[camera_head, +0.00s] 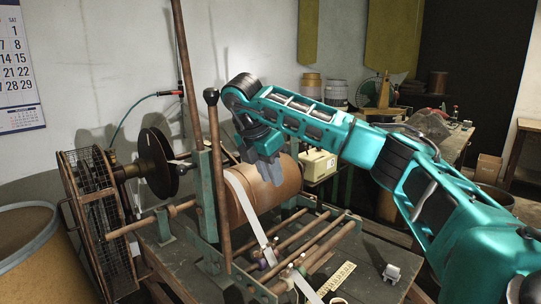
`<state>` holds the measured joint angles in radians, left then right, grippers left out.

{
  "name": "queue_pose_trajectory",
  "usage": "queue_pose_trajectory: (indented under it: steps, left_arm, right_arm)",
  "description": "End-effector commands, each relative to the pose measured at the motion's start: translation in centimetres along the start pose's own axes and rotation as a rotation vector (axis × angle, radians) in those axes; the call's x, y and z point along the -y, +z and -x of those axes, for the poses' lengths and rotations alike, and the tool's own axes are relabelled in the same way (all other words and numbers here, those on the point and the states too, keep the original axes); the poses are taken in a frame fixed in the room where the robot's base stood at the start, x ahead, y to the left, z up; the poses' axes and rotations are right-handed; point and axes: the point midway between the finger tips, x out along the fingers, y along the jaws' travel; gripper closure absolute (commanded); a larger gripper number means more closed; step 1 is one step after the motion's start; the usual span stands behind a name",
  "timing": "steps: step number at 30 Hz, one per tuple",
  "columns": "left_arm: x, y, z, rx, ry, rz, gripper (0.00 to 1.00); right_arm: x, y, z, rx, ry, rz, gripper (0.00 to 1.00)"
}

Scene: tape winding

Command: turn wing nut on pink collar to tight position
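A tape winding machine (211,190) stands on the bench, with a large tan roll (285,190) and a white tape strip (247,212) running down to the front rods (318,238). Small collars (262,264) sit on the lower rods beside the tape. Some look purple or pinkish; they are too small to tell which is the pink collar or how its wing nut is turned. My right gripper (269,172) points down in front of the tan roll, above and apart from the collars. Its grey fingers look close together, but their gap is unclear. My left gripper is out of view.
An upright rod with a dark knob (211,98) stands left of the gripper. A wire-guarded wheel (98,215) and a drum (27,250) are at left. A yellow ruler (336,279) and a small grey part (391,273) lie on the bench front. My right arm crosses the right side.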

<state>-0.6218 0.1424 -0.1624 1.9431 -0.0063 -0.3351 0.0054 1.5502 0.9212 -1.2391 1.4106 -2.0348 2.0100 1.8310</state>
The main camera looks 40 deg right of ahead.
Motion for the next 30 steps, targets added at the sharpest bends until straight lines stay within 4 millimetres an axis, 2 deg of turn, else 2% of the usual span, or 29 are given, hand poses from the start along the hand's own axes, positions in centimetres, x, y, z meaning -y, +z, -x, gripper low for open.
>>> queue_pose_trajectory:
  steps: [3, 9, 30]
  left_arm:
    - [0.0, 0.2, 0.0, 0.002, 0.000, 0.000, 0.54]
    - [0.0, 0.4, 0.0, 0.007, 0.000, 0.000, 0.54]
    - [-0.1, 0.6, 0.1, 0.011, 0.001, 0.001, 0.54]
  right_arm:
    - [-0.1, 0.5, 1.3, 0.001, 0.003, -0.001, 0.78]
    - [0.0, 1.0, 2.3, 0.000, 0.001, 0.000, 0.78]
    - [0.0, 1.0, 2.5, 0.000, 0.000, 0.001, 0.78]
